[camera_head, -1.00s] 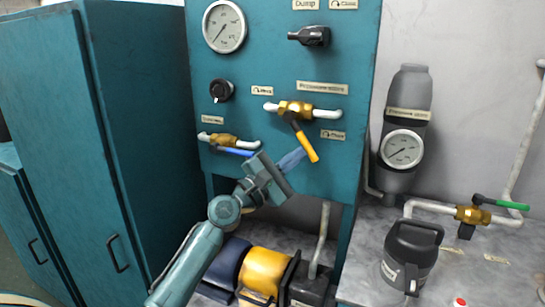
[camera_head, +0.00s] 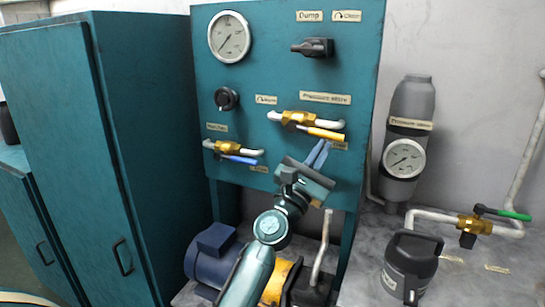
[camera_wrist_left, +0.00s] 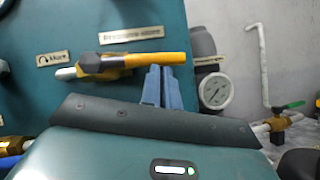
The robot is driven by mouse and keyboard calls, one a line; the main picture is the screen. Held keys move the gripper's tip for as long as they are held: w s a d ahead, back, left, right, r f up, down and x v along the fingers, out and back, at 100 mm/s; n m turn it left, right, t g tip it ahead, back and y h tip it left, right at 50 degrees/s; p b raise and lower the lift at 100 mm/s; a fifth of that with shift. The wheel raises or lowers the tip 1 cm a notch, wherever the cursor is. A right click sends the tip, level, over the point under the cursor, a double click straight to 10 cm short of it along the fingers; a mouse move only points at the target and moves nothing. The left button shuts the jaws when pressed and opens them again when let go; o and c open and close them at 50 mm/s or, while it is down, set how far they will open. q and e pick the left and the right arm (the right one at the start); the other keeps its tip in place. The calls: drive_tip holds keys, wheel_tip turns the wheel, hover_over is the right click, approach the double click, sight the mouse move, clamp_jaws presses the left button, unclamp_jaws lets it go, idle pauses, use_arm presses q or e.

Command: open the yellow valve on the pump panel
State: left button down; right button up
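The yellow valve handle (camera_head: 326,133) is on the pump panel (camera_head: 290,85). It points right, nearly level, from a brass valve body (camera_head: 297,118) on a white pipe. In the left wrist view the yellow handle (camera_wrist_left: 160,59) runs across just above my fingertips. My left gripper (camera_head: 320,148) is just below the handle's right part, its two blue fingers close together with nothing seen between them. The left gripper's fingers also show in the wrist view (camera_wrist_left: 162,70). I cannot tell whether the fingertips touch the handle. My right gripper is not in view.
A blue-handled valve (camera_head: 236,158) sits lower left on the panel. A black knob (camera_head: 227,98), a dump lever (camera_head: 313,47) and a gauge (camera_head: 229,37) are also there. A green-handled valve (camera_head: 503,213) and dark canister (camera_head: 411,265) stand right. A teal cabinet (camera_head: 70,150) stands left.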

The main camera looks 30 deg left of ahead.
use_arm(q)
drive_tip(key=shift+d+r, duration=0.4)
drive_tip(key=shift+r, duration=0.05)
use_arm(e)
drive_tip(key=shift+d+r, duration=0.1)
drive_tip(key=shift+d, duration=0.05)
